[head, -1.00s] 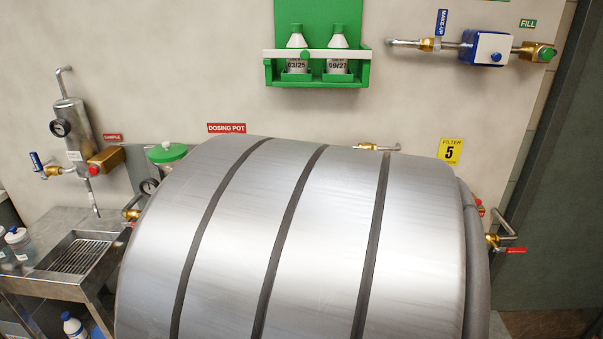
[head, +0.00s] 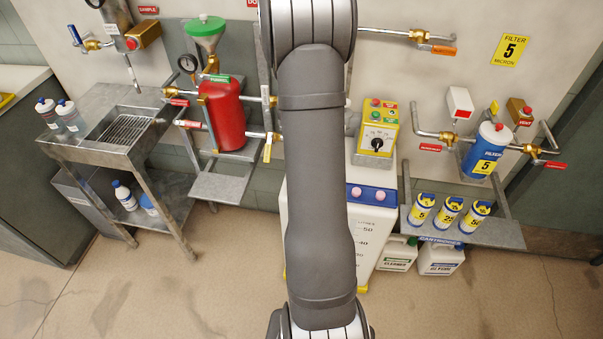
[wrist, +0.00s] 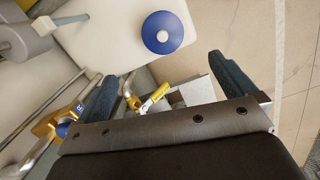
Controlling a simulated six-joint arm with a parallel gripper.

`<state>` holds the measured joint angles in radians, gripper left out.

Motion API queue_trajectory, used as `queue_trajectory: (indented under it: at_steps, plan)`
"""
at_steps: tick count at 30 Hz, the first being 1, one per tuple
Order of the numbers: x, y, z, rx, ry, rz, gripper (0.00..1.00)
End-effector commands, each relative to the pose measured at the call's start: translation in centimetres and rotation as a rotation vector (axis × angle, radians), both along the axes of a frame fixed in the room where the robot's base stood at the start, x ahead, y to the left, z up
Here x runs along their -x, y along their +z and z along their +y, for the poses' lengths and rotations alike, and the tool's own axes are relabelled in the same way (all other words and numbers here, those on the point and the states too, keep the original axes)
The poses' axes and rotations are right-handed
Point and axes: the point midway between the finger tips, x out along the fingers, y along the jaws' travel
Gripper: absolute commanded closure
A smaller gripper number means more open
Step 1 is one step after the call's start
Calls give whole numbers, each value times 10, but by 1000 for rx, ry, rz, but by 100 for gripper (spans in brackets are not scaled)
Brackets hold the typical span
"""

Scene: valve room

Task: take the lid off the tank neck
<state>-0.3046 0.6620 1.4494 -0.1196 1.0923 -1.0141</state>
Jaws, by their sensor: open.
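The white tank (head: 372,255) with a litre scale stands on the floor behind my arm in the head view. In the wrist view its pale top (wrist: 105,25) carries a round blue lid (wrist: 162,33) with a cream knob in its middle. The lid is seated there, and the neck beneath it cannot be seen. In the head view my arm hides the lid and my gripper. In the wrist view my gripper (wrist: 161,68) is open and empty. Its two dark fingers are wide apart, and the lid appears beyond the gap between them, not touched.
In the wrist view, a grey cylinder (wrist: 25,38) is left of the lid and a yellow valve handle (wrist: 158,93) shows between the fingers. A yellow control box (head: 377,130), a red vessel (head: 225,115) and a filter shelf (head: 495,230) flank the tank. The front floor is clear.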

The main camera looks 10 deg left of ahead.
Motion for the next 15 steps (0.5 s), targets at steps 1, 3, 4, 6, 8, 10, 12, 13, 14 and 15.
queue_trajectory:
  at_steps: [1,3,4,6,8,10,12,13,14,15]
  plan:
    - [1,-13,-2,2,-1,5,0]
    - [2,-28,-4,2,-2,5,0]
    - [2,-35,-5,1,-1,4,0]
    - [2,-50,-6,1,-1,4,0]
    - [3,-63,-8,1,-2,3,0]
    - [3,-76,-10,0,-2,3,0]
    - [3,-86,-11,0,-3,3,0]
    - [3,-90,-11,1,-3,2,0]
    - [3,-92,-11,0,-3,1,0]
    - [3,-95,-12,0,-3,1,0]
